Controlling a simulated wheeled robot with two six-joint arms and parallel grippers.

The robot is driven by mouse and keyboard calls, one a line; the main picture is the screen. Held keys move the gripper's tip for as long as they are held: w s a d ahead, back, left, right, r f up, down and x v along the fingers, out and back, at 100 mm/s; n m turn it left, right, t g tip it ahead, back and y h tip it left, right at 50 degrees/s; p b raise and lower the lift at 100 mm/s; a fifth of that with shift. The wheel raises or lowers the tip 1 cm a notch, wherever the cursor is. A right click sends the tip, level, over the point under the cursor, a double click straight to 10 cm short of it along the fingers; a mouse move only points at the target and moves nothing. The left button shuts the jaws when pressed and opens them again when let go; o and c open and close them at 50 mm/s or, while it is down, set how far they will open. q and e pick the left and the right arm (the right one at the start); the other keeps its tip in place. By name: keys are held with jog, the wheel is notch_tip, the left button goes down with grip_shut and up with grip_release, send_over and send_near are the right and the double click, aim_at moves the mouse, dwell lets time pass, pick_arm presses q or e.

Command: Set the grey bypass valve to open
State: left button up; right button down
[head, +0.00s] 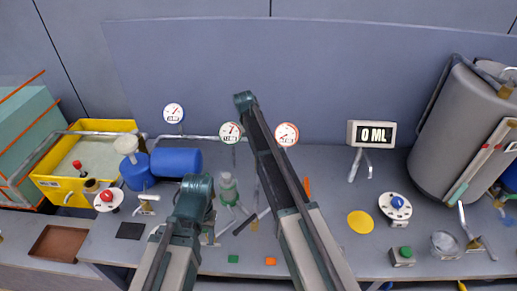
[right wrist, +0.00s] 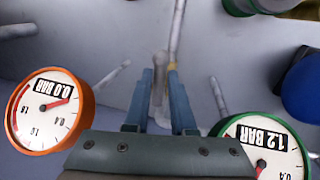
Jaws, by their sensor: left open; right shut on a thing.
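In the right wrist view my right gripper (right wrist: 159,78) is shut on an upright grey lever (right wrist: 160,62), which I take for the grey bypass valve's handle. It stands between the orange-rimmed gauge (right wrist: 41,111) and the green-rimmed gauge (right wrist: 262,150). In the head view my right forearm hides most of that valve and the right gripper; a tan base (head: 254,226) shows beside the arm. The lever's exact setting cannot be told. My left gripper (head: 207,222) is low over the bench, left of the right arm, open, with its fingertips mostly hidden.
A display (head: 371,134) reads 0 ML. A large grey tank (head: 465,125) stands at the right. A yellow disc (head: 360,222) lies on fairly clear bench.

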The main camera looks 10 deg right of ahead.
jog(key=shift+a+m, duration=0.1)
jog(key=shift+m, duration=0.2)
dwell(0.4)
jog(key=c, duration=0.8)
grip_release()
jog(key=shift+w, duration=0.1)
jog(key=shift+o, duration=0.2)
notch_tip(320, 180, up, 14)
jog(key=a+p, duration=0.2)
jog(key=p, duration=1.1)
jog(key=shift+w+a+f+p, duration=0.25)
jog(key=shift+w+a+p, duration=0.05)
jog(key=shift+w, duration=0.05)
